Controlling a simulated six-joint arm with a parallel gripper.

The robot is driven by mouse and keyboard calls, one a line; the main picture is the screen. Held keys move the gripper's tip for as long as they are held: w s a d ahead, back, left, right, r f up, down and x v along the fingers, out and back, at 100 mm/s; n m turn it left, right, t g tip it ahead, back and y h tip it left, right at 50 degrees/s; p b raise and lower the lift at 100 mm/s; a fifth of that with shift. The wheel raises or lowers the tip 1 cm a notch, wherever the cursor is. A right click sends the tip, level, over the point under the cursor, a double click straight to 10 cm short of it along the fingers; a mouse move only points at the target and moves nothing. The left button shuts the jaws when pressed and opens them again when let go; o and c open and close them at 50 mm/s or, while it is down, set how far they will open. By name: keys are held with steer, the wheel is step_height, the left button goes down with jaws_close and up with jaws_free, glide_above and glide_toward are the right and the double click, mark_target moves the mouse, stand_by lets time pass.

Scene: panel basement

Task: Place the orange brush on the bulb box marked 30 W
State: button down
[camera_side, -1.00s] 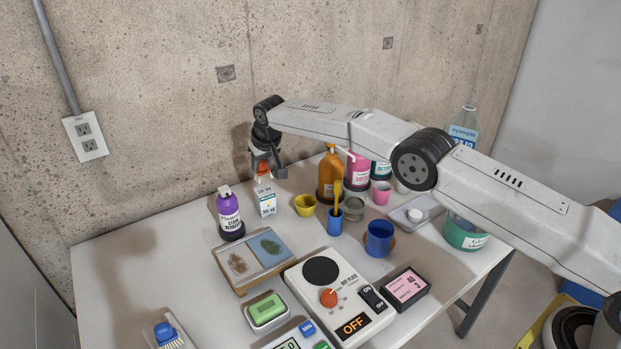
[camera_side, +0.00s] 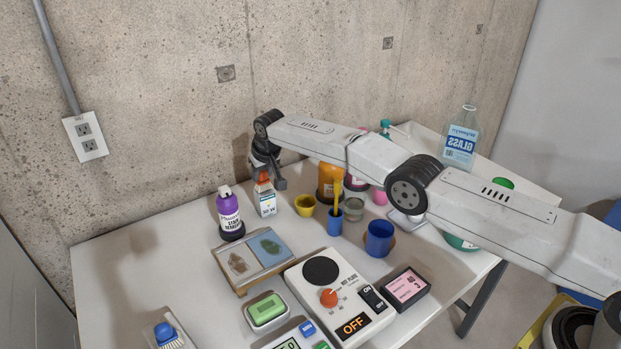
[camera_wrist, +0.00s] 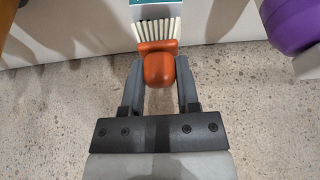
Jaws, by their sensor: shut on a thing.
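The orange brush (camera_wrist: 159,66) is held between the two fingers of my gripper (camera_wrist: 160,88) in the wrist view, with its pale bristles (camera_wrist: 158,30) pointing away from the fingers. The brush also shows as a small orange patch (camera_side: 263,178) in the side view. The white and blue bulb box (camera_side: 267,205) stands upright on the table, directly below the brush. My gripper (camera_side: 270,182) is at the box's top. The brush appears at or just above the box's top face; I cannot tell whether they touch. The box's marking is too small to read surely.
A purple bottle (camera_side: 229,212) stands left of the box and a yellow cup (camera_side: 305,205) close to its right. An orange bottle (camera_side: 327,180) is partly behind my arm. The concrete wall (camera_side: 180,90) is close behind. Bare table (camera_side: 150,250) lies left.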

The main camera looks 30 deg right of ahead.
steer(key=shift+f, duration=0.25)
steer(key=shift+f, duration=0.15)
steer(key=shift+c, duration=1.7)
jaws_free()
steer(key=shift+r, duration=0.4)
steer(key=shift+s+r, duration=0.1)
steer(key=shift+r, duration=0.3)
steer(key=shift+v, duration=0.95)
steer(key=v, duration=0.8)
steer(key=shift+s+r, duration=0.3)
